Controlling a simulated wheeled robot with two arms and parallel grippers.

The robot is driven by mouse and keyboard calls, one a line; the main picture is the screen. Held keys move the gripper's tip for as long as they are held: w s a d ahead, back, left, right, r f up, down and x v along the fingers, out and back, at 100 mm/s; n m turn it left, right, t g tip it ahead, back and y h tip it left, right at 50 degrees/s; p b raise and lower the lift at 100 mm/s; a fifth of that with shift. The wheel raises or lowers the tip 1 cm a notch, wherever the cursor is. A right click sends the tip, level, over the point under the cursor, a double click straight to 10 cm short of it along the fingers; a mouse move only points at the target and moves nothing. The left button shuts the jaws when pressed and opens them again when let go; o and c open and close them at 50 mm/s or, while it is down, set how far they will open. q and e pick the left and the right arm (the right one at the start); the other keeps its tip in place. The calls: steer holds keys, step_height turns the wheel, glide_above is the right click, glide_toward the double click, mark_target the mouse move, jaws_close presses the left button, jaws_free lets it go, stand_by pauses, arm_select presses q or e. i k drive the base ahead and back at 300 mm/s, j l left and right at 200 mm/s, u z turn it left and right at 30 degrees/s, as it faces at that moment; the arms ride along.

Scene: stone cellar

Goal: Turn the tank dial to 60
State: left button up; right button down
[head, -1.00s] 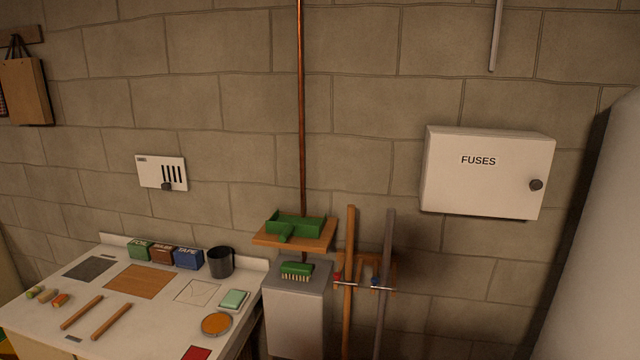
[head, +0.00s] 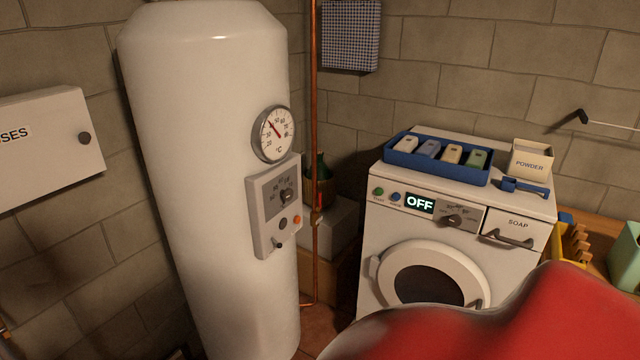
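The tall white tank (head: 205,170) stands left of centre in the head view. A pale control panel (head: 262,240) is fixed to its right side. The tank dial (head: 287,196) is a dark knob on a grey plate with small numbers around it, too small to read surely, so its setting cannot be told. Below it are a dark round button, an orange one and a small lever (head: 277,243). Above the panel is a round temperature gauge (head: 273,133) with a red needle pointing up and left. Neither gripper is in view.
A copper pipe (head: 313,100) runs close to the panel's right. A washing machine (head: 385,240) reading OFF stands further right, its lower front partly hidden, with a blue tray (head: 440,172) and powder box (head: 531,160) on top. A fuse box (head: 45,150) hangs at left.

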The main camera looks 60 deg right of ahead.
mark_target(287, 194)
steer(key=z, duration=1.55)
steer(key=l, duration=0.05)
